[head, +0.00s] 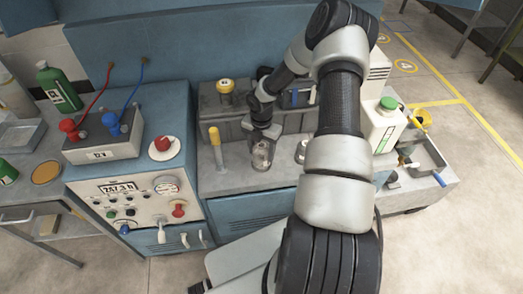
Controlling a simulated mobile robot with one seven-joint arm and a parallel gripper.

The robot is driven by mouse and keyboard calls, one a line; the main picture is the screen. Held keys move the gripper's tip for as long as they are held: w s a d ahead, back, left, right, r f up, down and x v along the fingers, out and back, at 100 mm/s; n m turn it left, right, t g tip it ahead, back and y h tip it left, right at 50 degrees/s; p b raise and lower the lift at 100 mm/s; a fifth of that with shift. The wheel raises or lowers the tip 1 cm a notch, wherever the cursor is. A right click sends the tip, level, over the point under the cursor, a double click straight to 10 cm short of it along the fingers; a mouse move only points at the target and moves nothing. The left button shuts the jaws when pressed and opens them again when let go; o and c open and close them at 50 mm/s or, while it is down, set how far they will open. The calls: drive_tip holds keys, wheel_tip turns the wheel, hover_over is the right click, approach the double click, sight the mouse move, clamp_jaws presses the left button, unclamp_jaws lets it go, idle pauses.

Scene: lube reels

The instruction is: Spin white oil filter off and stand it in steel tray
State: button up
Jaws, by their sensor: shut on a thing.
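My gripper (262,136) points down over the grey bench top, in front of the engine block. It is shut on a pale grey-white cylinder (261,155), which looks like the white oil filter. The fingers and the wrist hide its upper part, and I cannot tell whether it still touches the part beneath it. A grey metal tray (18,148) lies on the left bench; it looks like the steel tray and seems empty. Another grey tray (436,160) at the right holds a blue-handled tool.
A battery (103,150) with red and blue leads stands on the control cabinet (140,200) left of my gripper. A yellow-handled upright (215,145) is close by on the left. A yellow-capped part (226,88) is behind. A white green-capped jug (385,125) stands right of my arm.

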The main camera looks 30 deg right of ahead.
drive_tip(key=shift+s+f+n+p, duration=0.1)
drive_tip(key=shift+s+n+p, duration=0.15)
drive_tip(key=shift+n+p, duration=0.65)
drive_tip(key=n, duration=0.3)
drive_tip(key=shift+f, duration=0.2)
drive_tip(key=o, duration=1.4)
drive_tip(key=shift+w, duration=0.15)
drive_tip(key=shift+c, duration=0.2)
drive_tip(key=shift+r, duration=0.1)
